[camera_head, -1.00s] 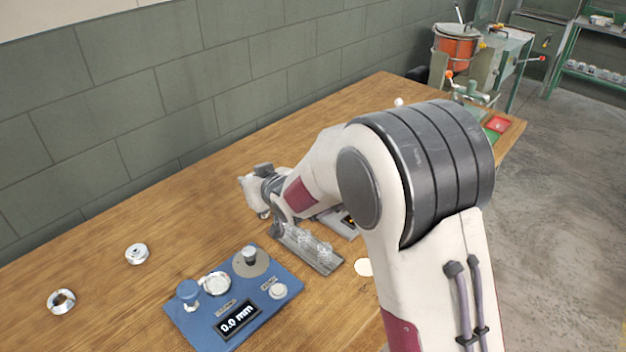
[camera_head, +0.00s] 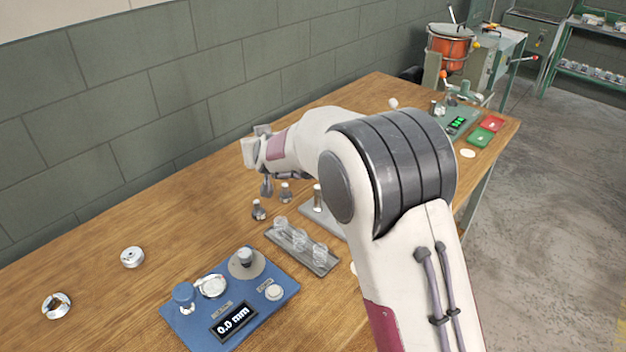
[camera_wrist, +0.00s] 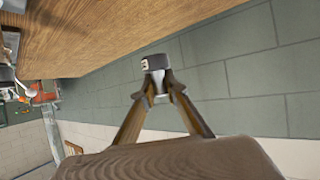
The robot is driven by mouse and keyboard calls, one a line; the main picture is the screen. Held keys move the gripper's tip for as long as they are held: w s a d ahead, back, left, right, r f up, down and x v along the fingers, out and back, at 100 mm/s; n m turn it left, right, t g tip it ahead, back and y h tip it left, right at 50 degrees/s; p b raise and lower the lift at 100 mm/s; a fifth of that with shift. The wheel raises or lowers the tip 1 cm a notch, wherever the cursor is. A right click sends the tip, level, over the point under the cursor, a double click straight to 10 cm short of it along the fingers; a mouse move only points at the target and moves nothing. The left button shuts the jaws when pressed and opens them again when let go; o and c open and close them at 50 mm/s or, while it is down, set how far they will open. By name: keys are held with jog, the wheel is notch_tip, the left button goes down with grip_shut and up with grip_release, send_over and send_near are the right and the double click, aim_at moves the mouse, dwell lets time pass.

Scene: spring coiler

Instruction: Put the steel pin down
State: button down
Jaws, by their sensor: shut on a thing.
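In the wrist view my gripper (camera_wrist: 162,92) is shut on a small grey steel piece (camera_wrist: 154,64) with a dark end bearing a pale mark; I take it to be the steel pin. The piece shows against the wall, with the wooden table top above it in the picture. The held piece cannot be made out clearly there.
A grey plate with a silver post (camera_head: 317,196), a tray of clear cups (camera_head: 323,267) and a blue gauge panel (camera_head: 192,335) are nearer. Two metal rings (camera_head: 132,257) (camera_head: 56,305) lie left; open wood lies between.

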jog(key=w+d+r+m+h, duration=0.1)
jog(key=w+d+m+h, duration=0.6)
jog(key=w+d, duration=0.35)
jog(key=d+f+m+g+h, duration=0.1)
jog(key=d+f+m+h, duration=0.2)
jog(key=f, duration=0.4)
jog(key=shift+d+h, duration=0.45)
jog(key=shift+h, duration=0.05)
dwell(0.5)
jog(key=shift+f, duration=3.15)
jog(key=shift+f, duration=1.85)
jog(key=shift+f, duration=0.15)
